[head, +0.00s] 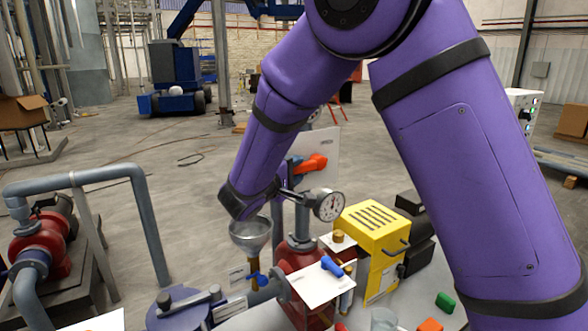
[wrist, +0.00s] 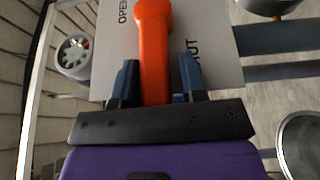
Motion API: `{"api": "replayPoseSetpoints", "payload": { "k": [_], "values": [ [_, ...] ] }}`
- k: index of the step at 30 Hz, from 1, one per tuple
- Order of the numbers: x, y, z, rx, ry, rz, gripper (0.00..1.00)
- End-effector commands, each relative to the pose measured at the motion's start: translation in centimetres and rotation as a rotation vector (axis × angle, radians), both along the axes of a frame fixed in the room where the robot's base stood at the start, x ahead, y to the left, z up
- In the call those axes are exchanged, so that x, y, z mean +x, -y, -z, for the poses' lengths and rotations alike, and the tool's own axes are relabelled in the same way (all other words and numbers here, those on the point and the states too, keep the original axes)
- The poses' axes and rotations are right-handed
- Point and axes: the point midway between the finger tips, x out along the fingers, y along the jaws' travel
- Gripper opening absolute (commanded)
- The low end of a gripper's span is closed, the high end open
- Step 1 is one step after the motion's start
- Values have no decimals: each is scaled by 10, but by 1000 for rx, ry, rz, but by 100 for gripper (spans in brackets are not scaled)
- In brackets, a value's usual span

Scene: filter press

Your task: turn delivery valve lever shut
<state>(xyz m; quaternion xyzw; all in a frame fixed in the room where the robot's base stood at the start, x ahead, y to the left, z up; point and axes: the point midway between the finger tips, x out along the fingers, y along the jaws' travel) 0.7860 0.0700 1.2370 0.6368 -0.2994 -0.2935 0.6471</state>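The orange delivery valve lever (wrist: 155,50) runs up the middle of the wrist view, in front of a pale plate (wrist: 215,45). The plate reads OPEN on the left and a partly hidden word ending in UT on the right. My gripper (wrist: 158,80) is around the lever, one dark finger on each side. The left finger is close against it; a narrow gap shows at the right finger. In the head view the orange lever (head: 312,163) shows beyond my purple arm, before its plate (head: 322,140). The fingers are mostly hidden there.
A pressure gauge (head: 328,205) stands close to my wrist, with a metal funnel (head: 250,236) below. A yellow box (head: 372,235) and a blue-handled valve (head: 332,266) are near on the right. Grey pipes (head: 148,225) stand at left.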

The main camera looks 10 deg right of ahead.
Motion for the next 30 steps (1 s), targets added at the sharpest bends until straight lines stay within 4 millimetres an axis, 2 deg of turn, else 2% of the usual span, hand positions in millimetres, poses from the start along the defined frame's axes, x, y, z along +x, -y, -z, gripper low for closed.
{"api": "replayPoseSetpoints", "payload": {
  "k": [10,14,24,30],
  "values": [
    [0,-1,-1,2,2,-1,53],
    [-6,-8,-1,2,2,-3,53],
    [-45,-55,0,3,2,-4,53],
    [-63,-75,1,2,2,-3,53]
  ]
}}
